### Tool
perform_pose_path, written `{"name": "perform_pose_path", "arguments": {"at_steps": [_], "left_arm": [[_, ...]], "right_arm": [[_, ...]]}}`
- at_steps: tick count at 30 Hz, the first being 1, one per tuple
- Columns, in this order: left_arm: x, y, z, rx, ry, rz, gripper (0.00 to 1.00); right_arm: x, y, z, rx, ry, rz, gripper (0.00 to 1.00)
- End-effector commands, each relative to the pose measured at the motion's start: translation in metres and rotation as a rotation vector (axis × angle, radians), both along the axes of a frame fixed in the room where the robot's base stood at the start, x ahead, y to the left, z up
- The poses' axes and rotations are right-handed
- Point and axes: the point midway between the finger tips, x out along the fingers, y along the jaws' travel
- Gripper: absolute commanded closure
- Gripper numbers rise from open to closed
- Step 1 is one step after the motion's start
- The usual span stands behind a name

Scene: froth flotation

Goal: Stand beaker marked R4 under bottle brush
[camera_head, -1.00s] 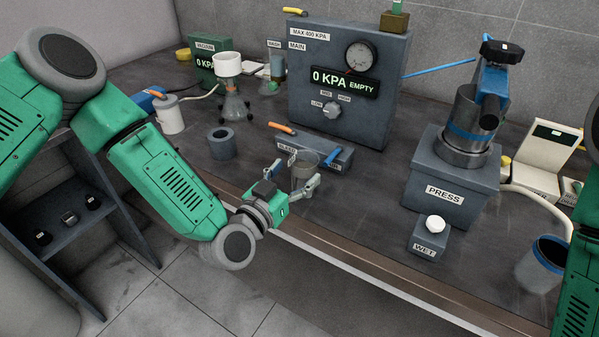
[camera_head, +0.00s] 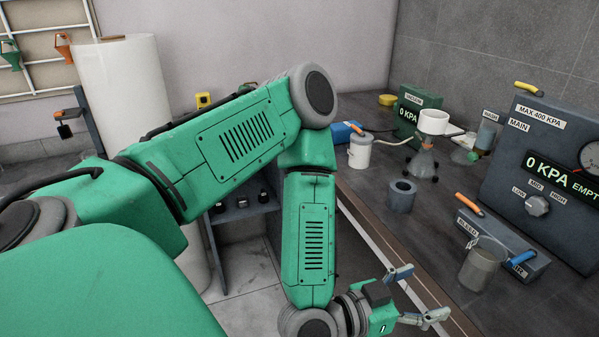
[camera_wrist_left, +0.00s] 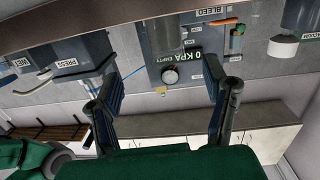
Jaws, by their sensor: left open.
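A clear glass beaker (camera_head: 481,266) stands upright on the dark bench, in front of the bleed block, in the head view. No R4 mark can be read on it. My left gripper (camera_head: 429,291) is open and empty near the bench's front edge, to the left of the beaker and apart from it. Its two spread fingers also show in the left wrist view (camera_wrist_left: 163,98), with nothing between them. I cannot make out a bottle brush in either view. My right gripper is out of view.
The bleed block (camera_head: 515,252) and the main pressure box (camera_head: 545,165) stand behind the beaker. A grey ring-shaped block (camera_head: 401,196), a white canister (camera_head: 360,152) and a flask with a white funnel (camera_head: 433,122) stand farther back. The press (camera_wrist_left: 70,55) shows in the wrist view.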

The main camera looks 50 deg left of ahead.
Motion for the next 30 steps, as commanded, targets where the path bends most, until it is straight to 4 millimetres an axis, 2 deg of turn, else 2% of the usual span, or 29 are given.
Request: {"name": "perform_pose_path", "arguments": {"at_steps": [2,3,5,6,8,9,12,15,16,20,26,29,30], "left_arm": [[-0.018,-0.009,-0.036,0.036,0.157,-0.066,0.32],[-0.033,-0.011,-0.061,0.059,0.272,-0.098,0.32],[-0.060,-0.006,-0.101,0.103,0.472,-0.127,0.32],[-0.081,0.003,-0.126,0.135,0.611,-0.127,0.32],[-0.113,0.022,-0.156,0.181,0.810,-0.100,0.32],[-0.134,0.038,-0.172,0.211,0.931,-0.066,0.32],[-0.178,0.078,-0.193,0.271,1.176,0.049,0.32],[-0.206,0.106,-0.199,0.307,1.327,0.159,0.32],[-0.212,0.112,-0.200,0.313,1.355,0.181,0.27],[-0.222,0.123,-0.200,0.321,1.409,0.234,0.27],[-0.220,0.121,-0.199,0.315,1.402,0.227,0.27],[-0.204,0.110,-0.190,0.283,1.348,0.183,0.27],[-0.193,0.102,-0.183,0.263,1.305,0.151,0.27]], "right_arm": [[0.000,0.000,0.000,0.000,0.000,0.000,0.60],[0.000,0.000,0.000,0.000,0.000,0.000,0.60],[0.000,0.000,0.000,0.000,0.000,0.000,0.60],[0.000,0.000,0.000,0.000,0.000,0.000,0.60],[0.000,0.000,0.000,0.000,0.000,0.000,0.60],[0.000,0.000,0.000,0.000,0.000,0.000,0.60],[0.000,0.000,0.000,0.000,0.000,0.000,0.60],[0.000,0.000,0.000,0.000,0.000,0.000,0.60],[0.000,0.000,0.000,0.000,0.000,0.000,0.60],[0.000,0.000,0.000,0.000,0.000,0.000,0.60],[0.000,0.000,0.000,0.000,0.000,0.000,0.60],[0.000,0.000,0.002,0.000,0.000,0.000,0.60],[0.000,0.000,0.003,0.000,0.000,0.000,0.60]]}}
